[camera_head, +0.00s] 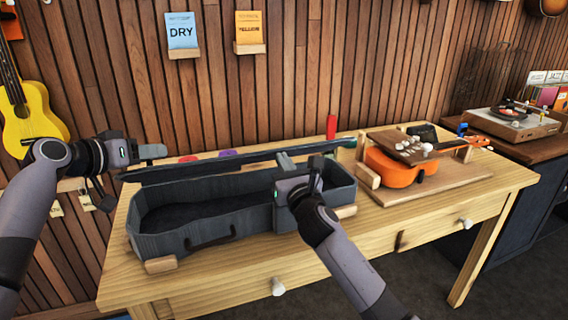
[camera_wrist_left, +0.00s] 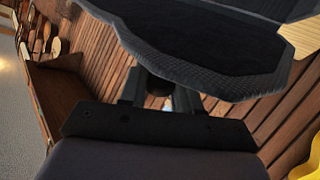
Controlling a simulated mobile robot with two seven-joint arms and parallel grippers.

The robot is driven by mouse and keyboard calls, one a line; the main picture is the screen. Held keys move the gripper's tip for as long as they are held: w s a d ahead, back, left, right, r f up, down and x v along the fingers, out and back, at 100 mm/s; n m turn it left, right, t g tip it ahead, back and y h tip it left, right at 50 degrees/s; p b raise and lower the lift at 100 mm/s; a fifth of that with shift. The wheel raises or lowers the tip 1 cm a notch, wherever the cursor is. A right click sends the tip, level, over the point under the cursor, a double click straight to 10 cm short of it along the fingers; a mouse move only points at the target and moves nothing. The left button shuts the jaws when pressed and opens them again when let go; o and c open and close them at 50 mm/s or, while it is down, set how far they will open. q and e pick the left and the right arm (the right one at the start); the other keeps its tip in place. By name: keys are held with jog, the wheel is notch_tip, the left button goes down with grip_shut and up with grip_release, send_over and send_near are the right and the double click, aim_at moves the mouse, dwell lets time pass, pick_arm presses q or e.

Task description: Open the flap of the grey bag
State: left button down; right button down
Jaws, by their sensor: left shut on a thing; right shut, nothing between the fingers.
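The grey bag (camera_head: 165,240) lies on the wooden table with its dark inside showing, and looks empty. Its flap (camera_head: 200,170) is swung back along the far side and shows as a narrow dark strip, nearly edge-on. In the left wrist view the flap (camera_wrist_left: 215,82) shows a dark lining and a ribbed grey rim. My left gripper (camera_head: 152,152) is at the flap's left end, shut on its rim; the fingers (camera_wrist_left: 165,98) are partly hidden under it. My right gripper (camera_head: 316,172) is shut and empty at the bag's right end, hiding part of its wall.
An orange ukulele (camera_head: 400,170) lies in a wooden holder on the table, right of the bag. A red object (camera_head: 331,127) stands behind the bag. The plank wall with a yellow ukulele (camera_head: 30,125) is close behind. The table's front right is clear.

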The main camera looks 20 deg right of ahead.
pick_arm(q)
jog(key=shift+r, duration=0.15)
pick_arm(e)
jog(key=shift+r, duration=0.15)
pick_arm(q)
jog(key=shift+d, duration=0.1)
pick_arm(e)
jog(key=shift+w+d+r, duration=0.15)
jog(key=shift+w+r, duration=0.2)
jog(key=shift+r, duration=0.25)
pick_arm(q)
jog(key=c, duration=0.8)
grip_release()
pick_arm(e)
jog(key=shift+r, duration=0.1)
pick_arm(q)
jog(key=shift+a, duration=0.2)
pick_arm(e)
jog(key=shift+f, duration=0.2)
